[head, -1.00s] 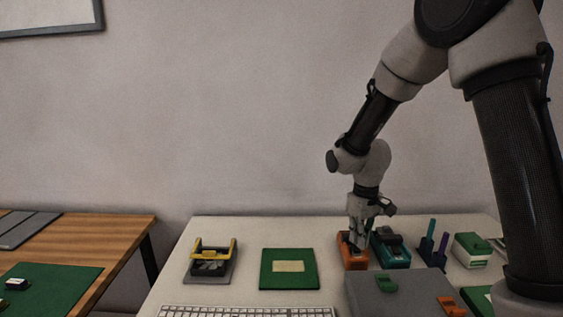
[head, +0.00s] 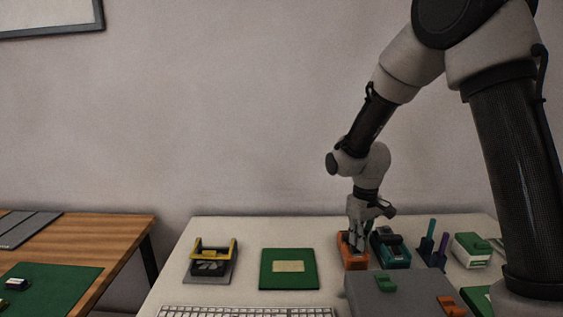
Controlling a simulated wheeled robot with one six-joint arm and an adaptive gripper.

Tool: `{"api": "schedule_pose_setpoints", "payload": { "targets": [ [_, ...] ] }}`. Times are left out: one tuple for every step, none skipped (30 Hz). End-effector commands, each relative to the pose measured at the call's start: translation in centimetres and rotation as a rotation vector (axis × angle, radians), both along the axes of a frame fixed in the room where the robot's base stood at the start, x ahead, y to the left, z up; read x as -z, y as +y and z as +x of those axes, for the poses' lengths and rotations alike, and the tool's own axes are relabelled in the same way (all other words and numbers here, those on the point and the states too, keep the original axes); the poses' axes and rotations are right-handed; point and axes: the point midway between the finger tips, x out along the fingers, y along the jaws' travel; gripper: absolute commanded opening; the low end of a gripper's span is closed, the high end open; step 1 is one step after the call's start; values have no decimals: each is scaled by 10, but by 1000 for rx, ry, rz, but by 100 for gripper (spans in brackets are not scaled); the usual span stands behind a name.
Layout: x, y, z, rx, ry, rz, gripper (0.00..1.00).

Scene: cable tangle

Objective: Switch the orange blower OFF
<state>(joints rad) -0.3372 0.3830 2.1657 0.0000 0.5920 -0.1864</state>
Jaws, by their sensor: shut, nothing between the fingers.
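An orange device (head: 352,265), which looks like the orange blower, stands on the white table with a dark top. My gripper (head: 357,245) points down over it, with its fingertips at or just above its top. The fingers are shut with nothing between them. They hide part of the top, so I cannot tell whether they touch it or how any switch there is set.
A teal device (head: 393,252) stands close on the right. A grey box (head: 415,292) with green and orange parts is in front. A green board (head: 272,282) and a yellow-and-grey stand (head: 210,268) are left, with free table between. A keyboard (head: 245,312) lies at the front.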

Motion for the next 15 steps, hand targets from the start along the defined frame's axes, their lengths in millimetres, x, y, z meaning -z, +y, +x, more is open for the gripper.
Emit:
{"api": "schedule_pose_setpoints", "payload": {
  "targets": [
    [1,0,0,0,1,0,0],
    [1,0,0,0,1,0,0],
    [2,0,0,0,1,0,0],
    [2,0,0,0,1,0,0],
    [3,0,0,0,1,0,0],
    [3,0,0,0,1,0,0],
    [4,0,0,0,1,0,0],
    [4,0,0,0,1,0,0],
    [5,0,0,0,1,0,0],
    [5,0,0,0,1,0,0],
    [6,0,0,0,1,0,0],
    [7,0,0,0,1,0,0],
    [7,0,0,0,1,0,0],
    [7,0,0,0,1,0,0],
    [8,0,0,0,1,0,0]
  ]
}}
